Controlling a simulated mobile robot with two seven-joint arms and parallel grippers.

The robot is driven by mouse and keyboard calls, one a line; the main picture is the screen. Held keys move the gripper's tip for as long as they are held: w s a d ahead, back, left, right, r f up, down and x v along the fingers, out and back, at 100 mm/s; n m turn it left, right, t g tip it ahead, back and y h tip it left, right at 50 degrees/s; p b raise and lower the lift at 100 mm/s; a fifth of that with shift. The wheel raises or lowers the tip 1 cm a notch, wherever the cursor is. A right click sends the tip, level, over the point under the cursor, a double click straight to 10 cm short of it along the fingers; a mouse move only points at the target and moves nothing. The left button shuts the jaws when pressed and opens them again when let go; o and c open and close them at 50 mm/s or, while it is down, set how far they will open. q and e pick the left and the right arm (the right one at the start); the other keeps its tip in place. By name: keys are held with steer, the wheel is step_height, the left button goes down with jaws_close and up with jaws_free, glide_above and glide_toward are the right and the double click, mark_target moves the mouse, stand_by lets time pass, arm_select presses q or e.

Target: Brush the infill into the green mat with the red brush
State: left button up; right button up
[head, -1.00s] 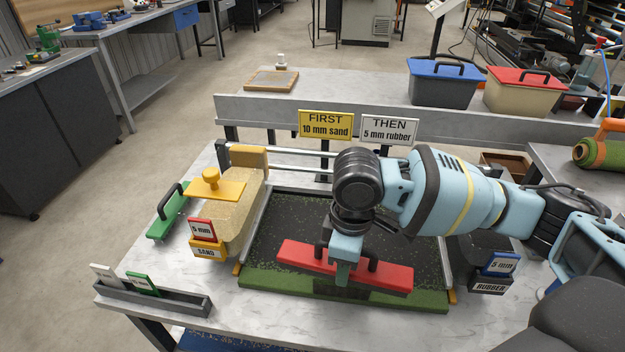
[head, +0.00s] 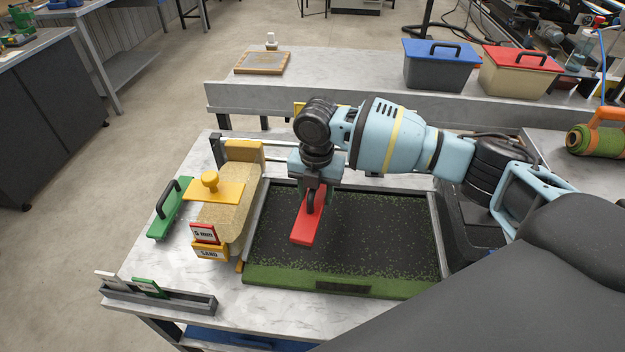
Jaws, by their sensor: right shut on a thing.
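The green mat (head: 400,286) lies in a grey frame on the table, and dark infill covers most of its top, with green flecks showing through. A bare green strip runs along the front edge. The red brush (head: 304,229) is over the left part of the mat, its long side pointing away from me. My right gripper (head: 312,196) is shut on the brush's dark handle. I cannot tell whether the bristles touch the mat. My left gripper is not in view.
Left of the mat stand the sand hopper (head: 222,212) and a green brush-like tool (head: 170,208). A card rack (head: 160,297) is at the front left. Behind are a blue-lidded bin (head: 440,68) and a red-lidded bin (head: 518,75). A turf roll (head: 594,141) lies at right.

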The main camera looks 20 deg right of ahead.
steer(key=shift+w+d+r+n, duration=0.1)
steer(key=shift+w+d+n, duration=0.05)
steer(key=shift+w+n, duration=0.55)
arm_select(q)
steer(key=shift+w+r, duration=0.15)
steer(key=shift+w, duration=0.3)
arm_select(e)
steer(key=shift+s, duration=0.1)
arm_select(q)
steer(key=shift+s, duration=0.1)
